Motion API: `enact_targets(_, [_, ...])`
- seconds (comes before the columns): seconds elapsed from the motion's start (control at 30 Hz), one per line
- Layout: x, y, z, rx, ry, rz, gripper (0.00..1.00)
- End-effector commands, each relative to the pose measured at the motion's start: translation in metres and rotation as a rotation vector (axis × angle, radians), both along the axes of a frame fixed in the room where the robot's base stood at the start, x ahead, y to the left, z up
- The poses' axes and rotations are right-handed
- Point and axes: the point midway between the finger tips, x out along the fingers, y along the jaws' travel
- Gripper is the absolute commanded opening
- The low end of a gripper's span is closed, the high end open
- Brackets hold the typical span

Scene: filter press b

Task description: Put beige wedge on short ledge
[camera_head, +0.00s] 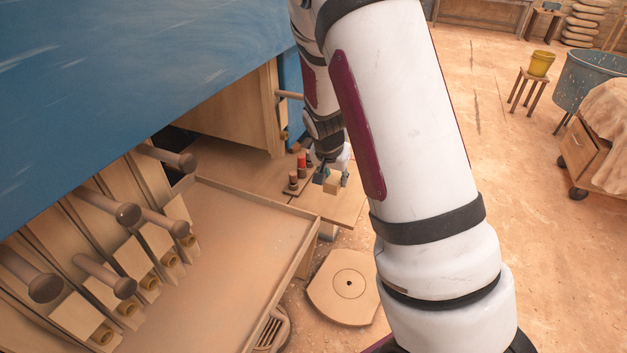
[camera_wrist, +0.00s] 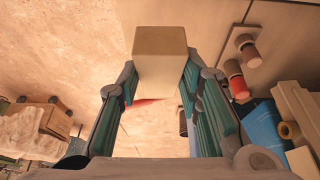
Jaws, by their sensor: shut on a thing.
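The beige wedge (camera_wrist: 160,62) is held between the two fingers of my gripper (camera_wrist: 160,80) in the wrist view, one finger on each side. In the head view the wedge (camera_head: 332,186) is small, below my gripper (camera_head: 328,174), near the outer end of a wooden ledge (camera_head: 345,207). This ledge also shows at the upper right of the wrist view (camera_wrist: 208,25). I take it for the short ledge, but cannot be sure. Whether the wedge touches it cannot be told. My arm hides part of the area.
Several small red and dark pegs (camera_head: 297,172) stand on the ledge beside my gripper. A long wooden tray (camera_head: 240,225) with a raised rim lies nearer, below round handles (camera_head: 110,205). A blue panel (camera_head: 120,75) overhangs at left. Open floor (camera_head: 540,260) lies at right.

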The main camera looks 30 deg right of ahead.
Motion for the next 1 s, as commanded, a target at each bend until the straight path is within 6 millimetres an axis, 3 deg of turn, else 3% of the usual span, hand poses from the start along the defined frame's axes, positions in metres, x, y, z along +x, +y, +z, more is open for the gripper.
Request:
enact_targets(0.03, [-0.009, 0.002, -0.023, -0.002, 0.010, 0.001, 0.09])
enact_targets(0.2, [-0.029, 0.004, -0.066, -0.009, 0.002, 0.001, 0.09])
enact_targets(0.4, [-0.033, 0.002, -0.083, -0.014, -0.007, 0.003, 0.09])
enact_targets(1.0, [0.091, -0.039, -0.095, -0.013, -0.009, 0.000, 0.09])
